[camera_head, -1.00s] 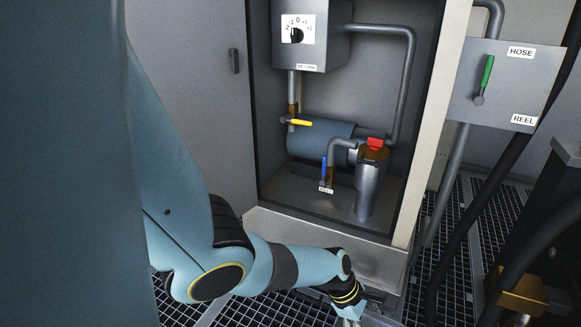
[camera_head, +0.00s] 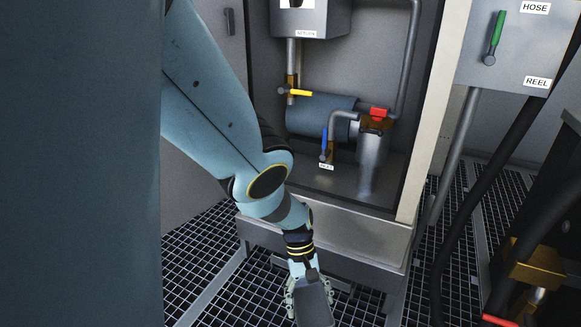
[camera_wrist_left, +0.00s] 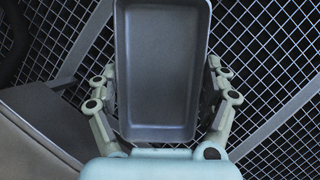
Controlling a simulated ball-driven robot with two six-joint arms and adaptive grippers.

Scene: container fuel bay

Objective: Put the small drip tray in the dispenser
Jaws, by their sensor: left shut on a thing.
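The small drip tray (camera_wrist_left: 160,70) is a grey, shallow rectangular tray. In the left wrist view it lies between the fingers with its open side facing the camera, and it looks empty. My left gripper (camera_wrist_left: 163,95) is shut on its near end. In the head view the left gripper (camera_head: 309,290) holds the tray (camera_head: 314,305) in front of the cabinet, low in the picture, above the grating. The dispenser (camera_head: 345,180) is the open grey cabinet with a blue cylinder (camera_head: 318,115) and a metal filter canister (camera_head: 371,160) inside. My right gripper is not in view.
A yellow-handled valve (camera_head: 298,93), a blue-handled valve (camera_head: 325,145) and a red handle (camera_head: 379,112) sit inside the cabinet. A hose and reel box (camera_head: 505,45) with a green lever is at right. Black hoses hang at right. Metal grating (camera_head: 225,255) covers the floor.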

